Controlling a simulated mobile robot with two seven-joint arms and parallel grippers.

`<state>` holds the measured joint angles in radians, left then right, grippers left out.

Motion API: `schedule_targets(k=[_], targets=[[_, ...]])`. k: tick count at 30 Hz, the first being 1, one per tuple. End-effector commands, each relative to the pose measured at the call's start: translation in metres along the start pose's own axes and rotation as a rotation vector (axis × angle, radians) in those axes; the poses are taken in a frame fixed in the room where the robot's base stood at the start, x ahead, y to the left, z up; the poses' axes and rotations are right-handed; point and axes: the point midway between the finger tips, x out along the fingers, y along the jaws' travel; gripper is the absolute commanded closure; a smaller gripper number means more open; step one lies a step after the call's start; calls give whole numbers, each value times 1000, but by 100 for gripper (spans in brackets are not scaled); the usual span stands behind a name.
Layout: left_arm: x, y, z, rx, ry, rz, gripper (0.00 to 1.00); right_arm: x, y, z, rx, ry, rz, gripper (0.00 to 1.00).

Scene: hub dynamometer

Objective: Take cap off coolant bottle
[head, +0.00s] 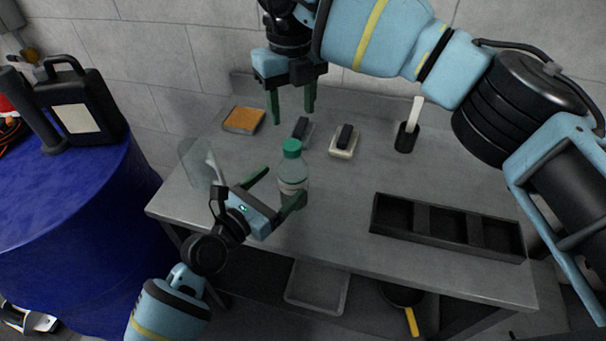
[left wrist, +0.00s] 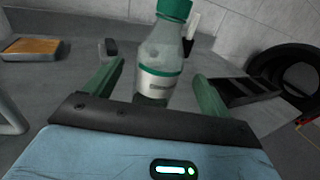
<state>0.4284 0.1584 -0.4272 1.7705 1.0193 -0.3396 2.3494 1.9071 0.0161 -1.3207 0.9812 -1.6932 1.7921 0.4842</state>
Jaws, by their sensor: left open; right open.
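The coolant bottle (head: 293,176) is clear with a pale label and stands upright on the grey table. Its green cap (head: 292,148) is on top. My left gripper (head: 279,186) is open, low beside the bottle, with its fingers pointing toward it. In the left wrist view the bottle (left wrist: 157,62) stands beyond and between the two open green fingers, and its green cap (left wrist: 174,9) is at the top edge. I cannot tell whether the fingers touch it. My right gripper (head: 293,105) is open and empty, pointing down above the back of the table, behind the cap.
An orange sponge (head: 243,120) in a tray, dark brushes or blocks (head: 345,137) and a black holder (head: 407,137) stand along the back. A black three-compartment tray (head: 447,228) is at the right. A blue drum (head: 75,220) with a black jug (head: 80,108) stands left of the table.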

Motion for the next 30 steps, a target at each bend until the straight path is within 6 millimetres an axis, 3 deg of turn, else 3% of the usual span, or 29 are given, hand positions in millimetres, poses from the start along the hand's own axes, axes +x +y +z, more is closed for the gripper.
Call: schedule_targets(k=[8, 21, 30], targets=[[7, 0, 1, 1, -2, 0, 17, 0, 0, 0, -1, 0, 0, 49], [64, 0, 1, 1, -1, -1, 17, 0, 1, 0, -1, 0, 1, 49], [78, 0, 0, 1, 0, 0, 17, 0, 0, 0, -1, 0, 1, 49]])
